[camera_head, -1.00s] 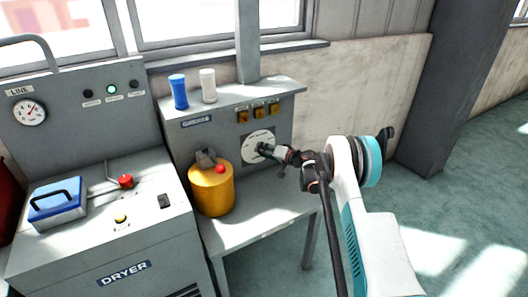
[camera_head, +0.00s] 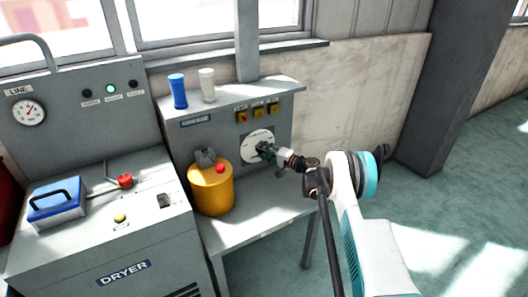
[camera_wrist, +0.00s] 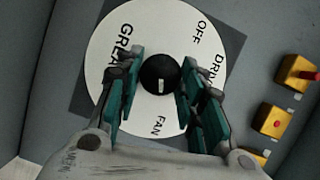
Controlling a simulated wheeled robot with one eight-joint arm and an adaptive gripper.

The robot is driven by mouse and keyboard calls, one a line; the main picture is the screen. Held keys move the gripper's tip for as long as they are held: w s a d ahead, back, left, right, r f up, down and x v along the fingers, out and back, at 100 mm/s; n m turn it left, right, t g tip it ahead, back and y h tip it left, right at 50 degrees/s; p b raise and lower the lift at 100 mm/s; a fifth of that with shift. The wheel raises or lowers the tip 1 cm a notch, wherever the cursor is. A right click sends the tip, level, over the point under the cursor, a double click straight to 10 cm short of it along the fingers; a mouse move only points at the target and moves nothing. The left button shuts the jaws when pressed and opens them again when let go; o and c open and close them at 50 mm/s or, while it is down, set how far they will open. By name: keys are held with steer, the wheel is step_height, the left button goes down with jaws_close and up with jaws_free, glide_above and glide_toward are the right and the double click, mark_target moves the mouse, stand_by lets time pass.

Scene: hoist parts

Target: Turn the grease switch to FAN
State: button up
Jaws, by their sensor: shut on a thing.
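The grease switch is a white round dial (camera_wrist: 112,35) on the grey panel, with OFF, FAN and other partly hidden words around it. Its round black knob (camera_wrist: 160,73) has a white mark on the side towards the word FAN. The dial also shows in the head view (camera_head: 255,139), where my gripper covers much of it and hides the knob. My gripper (camera_wrist: 160,80) has its teal-padded fingers on both sides of the knob and is shut on it. In the head view my gripper (camera_head: 264,150) reaches the dial from the right.
Orange switches (camera_head: 258,111) sit above the dial. A yellow canister (camera_head: 211,190) stands on the bench left of my gripper. Blue (camera_head: 178,91) and white (camera_head: 207,86) cylinders stand on the panel top. The dryer cabinet (camera_head: 95,240) is at left; floor at right is open.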

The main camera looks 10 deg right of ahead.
steer(key=o, duration=1.1)
steer(key=shift+c, duration=0.2)
steer(key=shift+d, duration=0.1)
steer(key=v, duration=1.1)
steer(key=shift+s+d, duration=0.3)
steer(key=shift+s, duration=0.05)
